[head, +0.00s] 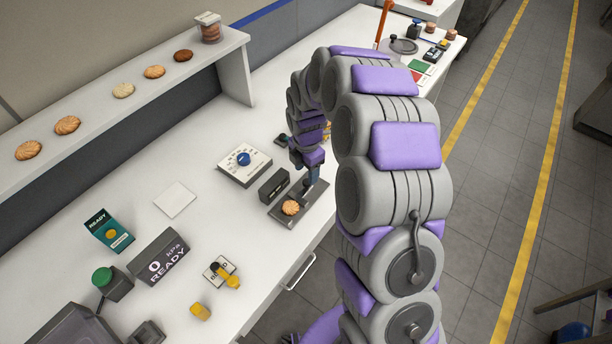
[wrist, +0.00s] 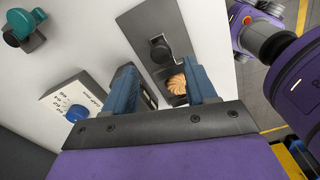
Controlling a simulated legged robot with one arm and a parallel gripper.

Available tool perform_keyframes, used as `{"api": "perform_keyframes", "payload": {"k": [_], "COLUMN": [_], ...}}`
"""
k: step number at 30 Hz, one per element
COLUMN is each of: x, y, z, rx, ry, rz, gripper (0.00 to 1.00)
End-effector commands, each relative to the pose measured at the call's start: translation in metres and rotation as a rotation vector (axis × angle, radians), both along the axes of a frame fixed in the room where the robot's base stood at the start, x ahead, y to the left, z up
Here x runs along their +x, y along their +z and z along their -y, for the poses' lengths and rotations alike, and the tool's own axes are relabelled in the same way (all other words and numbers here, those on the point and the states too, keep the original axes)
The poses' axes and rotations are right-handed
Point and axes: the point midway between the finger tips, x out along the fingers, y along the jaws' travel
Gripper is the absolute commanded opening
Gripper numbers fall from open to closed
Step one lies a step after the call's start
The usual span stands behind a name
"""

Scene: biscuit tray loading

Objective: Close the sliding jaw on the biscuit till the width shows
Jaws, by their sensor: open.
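A round golden biscuit (head: 291,207) lies on a dark gauge plate (head: 283,218) near the bench's front edge. In the wrist view, the biscuit (wrist: 176,84) shows between my fingers, beside the right one. A black knob (wrist: 159,50), apparently on the sliding jaw, stands on the plate (wrist: 133,19) farther along from the biscuit. A small dark display block (head: 273,186) stands beside the plate; its reading is not legible. My gripper (head: 312,178) is over the plate's far end. Its blue fingers (wrist: 160,68) are apart, with nothing held between them.
A white box with a blue dial (head: 244,160) stands left of the display block. A white square pad (head: 175,199), a READY display (head: 159,258) and a yellow-handled toggle (head: 223,273) stand farther left. Several biscuits line the raised shelf (head: 100,112).

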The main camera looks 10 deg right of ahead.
Motion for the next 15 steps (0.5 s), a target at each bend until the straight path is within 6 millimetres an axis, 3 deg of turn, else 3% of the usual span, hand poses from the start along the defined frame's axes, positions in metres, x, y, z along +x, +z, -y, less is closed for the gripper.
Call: {"api": "perform_keyframes", "payload": {"k": [1,9,15], "x": [0.001,0.002,0.002], "y": [0.015,0.075,0.108], "z": [-0.001,-0.001,-0.001], "rx": [0.001,0.000,0.000], "ry": [0.001,0.001,0.002], "rz": [0.004,0.006,0.004], "gripper": [0.56,0.56,0.56]}}
